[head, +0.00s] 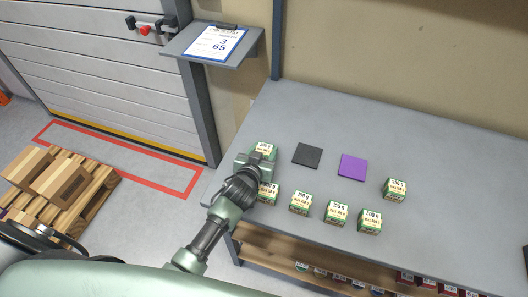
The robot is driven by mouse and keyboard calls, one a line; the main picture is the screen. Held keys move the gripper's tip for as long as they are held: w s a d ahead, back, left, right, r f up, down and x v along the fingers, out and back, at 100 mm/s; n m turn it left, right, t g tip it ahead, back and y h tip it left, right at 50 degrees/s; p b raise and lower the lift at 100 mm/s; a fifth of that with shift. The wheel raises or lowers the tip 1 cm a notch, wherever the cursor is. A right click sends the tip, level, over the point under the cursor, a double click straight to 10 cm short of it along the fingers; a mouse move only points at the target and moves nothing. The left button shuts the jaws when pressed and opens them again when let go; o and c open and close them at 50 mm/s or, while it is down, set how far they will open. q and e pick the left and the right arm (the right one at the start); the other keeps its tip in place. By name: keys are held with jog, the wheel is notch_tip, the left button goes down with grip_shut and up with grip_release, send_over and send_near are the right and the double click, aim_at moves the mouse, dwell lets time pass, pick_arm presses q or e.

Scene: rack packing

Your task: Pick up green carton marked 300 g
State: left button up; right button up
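Several small green cartons with pale tops and printed weights stand on the grey table (450,160). One carton (266,148) is partly hidden just beyond my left gripper (260,157). Another carton (270,193) is partly hidden by my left wrist. To its right stand a carton (301,202) whose label seems to read 300 g, a carton (337,213) and a carton (370,222). One more carton (396,189) stands farther right. The small print leaves the weights uncertain. My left gripper is at the far-left carton; its finger gap and any contact are hidden. My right gripper is not in view.
A black square (307,155) and a purple square (353,168) lie on the table beyond the front cartons. A clipboard (216,44) rests on a small shelf (188,46). A pallet with boxes (65,187) stands on the floor at left. The table's right side is mostly clear.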

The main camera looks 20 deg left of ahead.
pick_arm(q)
grip_shut()
jog(key=shift+r, duration=0.1)
